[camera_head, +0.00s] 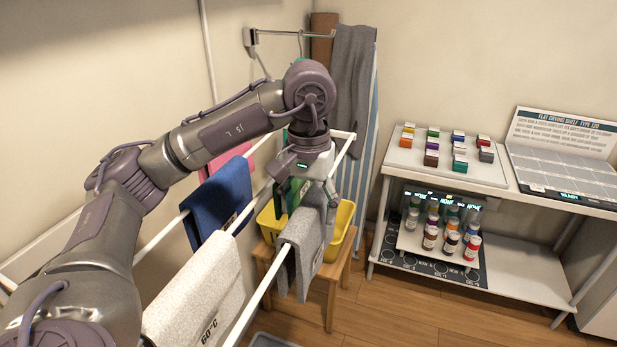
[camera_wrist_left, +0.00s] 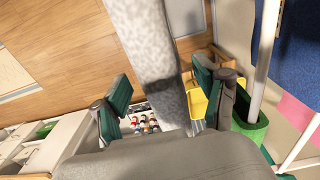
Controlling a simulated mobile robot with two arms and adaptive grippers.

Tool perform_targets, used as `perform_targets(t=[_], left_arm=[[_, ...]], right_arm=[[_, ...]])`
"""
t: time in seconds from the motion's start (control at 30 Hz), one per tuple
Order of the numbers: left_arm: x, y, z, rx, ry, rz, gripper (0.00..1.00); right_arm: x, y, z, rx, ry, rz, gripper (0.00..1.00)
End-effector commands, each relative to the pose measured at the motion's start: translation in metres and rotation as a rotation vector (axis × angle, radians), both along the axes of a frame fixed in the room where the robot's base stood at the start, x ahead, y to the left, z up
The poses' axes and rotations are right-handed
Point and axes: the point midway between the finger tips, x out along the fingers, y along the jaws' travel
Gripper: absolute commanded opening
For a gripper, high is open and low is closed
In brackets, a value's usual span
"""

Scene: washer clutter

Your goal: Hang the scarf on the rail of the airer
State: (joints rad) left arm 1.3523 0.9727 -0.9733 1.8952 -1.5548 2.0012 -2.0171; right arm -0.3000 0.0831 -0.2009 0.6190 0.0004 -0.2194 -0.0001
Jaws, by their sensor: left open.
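The light grey speckled scarf (camera_head: 303,245) hangs draped over the front rail (camera_head: 252,303) of the white airer, with its ends hanging down on both sides. In the left wrist view the scarf (camera_wrist_left: 148,45) runs as a long grey strip between the fingers. My left gripper (camera_head: 306,190) is just above and behind the scarf's top, pointing down. Its green-padded fingers (camera_wrist_left: 168,100) are spread apart, one on each side of the cloth. Whether a pad touches the cloth cannot be told. My right gripper is not in view.
A blue towel (camera_head: 218,200), a pink cloth (camera_head: 226,158) and a white towel (camera_head: 195,290) hang on the airer. A yellow basket (camera_head: 342,222) stands on a wooden stool (camera_head: 332,280) behind the scarf. A shelf unit (camera_head: 400,255) with bottles stands right.

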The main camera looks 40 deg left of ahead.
Motion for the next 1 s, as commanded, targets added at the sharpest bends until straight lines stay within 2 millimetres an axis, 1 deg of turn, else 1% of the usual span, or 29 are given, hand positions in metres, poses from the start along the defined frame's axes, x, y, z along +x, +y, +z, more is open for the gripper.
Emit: perform_targets(t=[0.03, 0.1, 0.3, 0.5, 0.7, 1.0], left_arm=[[0.001, 0.0, 0.01, 0.0, -0.006, 0.002, 0.72], [0.001, 0.001, 0.024, 0.0, -0.009, 0.002, 0.72], [0.001, 0.001, 0.06, 0.001, -0.008, 0.002, 0.72], [0.0, 0.0, 0.089, 0.0, -0.006, 0.001, 0.72], [0.0, 0.0, 0.105, -0.001, -0.002, 0.001, 0.72], [0.0, 0.0, 0.107, 0.0, 0.0, 0.001, 0.72]], right_arm=[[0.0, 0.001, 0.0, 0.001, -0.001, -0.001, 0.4], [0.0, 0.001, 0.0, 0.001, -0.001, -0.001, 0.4], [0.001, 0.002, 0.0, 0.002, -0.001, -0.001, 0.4], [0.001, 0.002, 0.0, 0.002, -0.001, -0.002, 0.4], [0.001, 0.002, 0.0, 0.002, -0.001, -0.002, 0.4], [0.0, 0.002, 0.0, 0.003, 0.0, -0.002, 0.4]])
